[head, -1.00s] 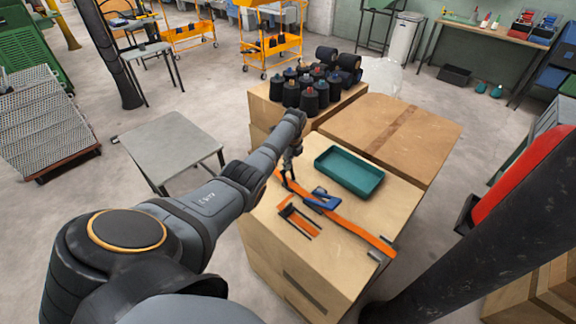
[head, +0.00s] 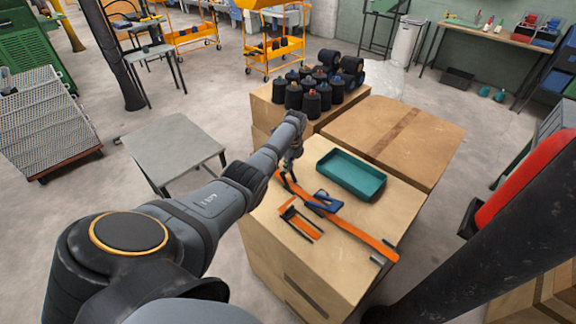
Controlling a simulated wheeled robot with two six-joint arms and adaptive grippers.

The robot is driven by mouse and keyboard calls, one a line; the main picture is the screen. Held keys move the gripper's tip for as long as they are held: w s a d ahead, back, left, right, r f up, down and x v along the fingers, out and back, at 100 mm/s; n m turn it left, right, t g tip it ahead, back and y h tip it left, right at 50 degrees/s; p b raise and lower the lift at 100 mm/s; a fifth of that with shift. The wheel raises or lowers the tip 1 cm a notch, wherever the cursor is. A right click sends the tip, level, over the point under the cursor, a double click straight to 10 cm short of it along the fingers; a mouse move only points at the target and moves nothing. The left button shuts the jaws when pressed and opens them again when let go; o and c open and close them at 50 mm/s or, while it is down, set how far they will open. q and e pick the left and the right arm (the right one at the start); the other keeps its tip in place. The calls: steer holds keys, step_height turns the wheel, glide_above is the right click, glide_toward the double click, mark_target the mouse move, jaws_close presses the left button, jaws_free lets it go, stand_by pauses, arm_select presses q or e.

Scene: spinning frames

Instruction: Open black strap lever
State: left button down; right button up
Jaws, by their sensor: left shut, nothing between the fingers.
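An orange strap (head: 359,229) runs across the top of a cardboard box, from near my left gripper to a grey metal end piece at the near right edge. A dark blue buckle with a lever (head: 323,202) sits on the strap and looks flat. A black U-shaped piece with orange parts (head: 300,222) lies beside the strap, on the near side; I cannot tell whether it is joined to it. My left gripper (head: 290,176) is shut and empty at the strap's far left end, left of the buckle. Whether it touches the strap is unclear.
A teal tray (head: 350,181) lies behind the strap on the same box (head: 300,265). A second box (head: 420,140) and black spools (head: 312,97) stand behind. A grey table (head: 172,148) is on the left. The box top right of the tray is clear.

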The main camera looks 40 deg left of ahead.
arm_select(q)
steer(key=d+r+p, duration=0.3)
steer(key=r, duration=0.9)
steer(key=shift+s+d+r, duration=0.2)
steer(key=shift+d+r, duration=0.15)
steer(key=shift+w+f, duration=0.1)
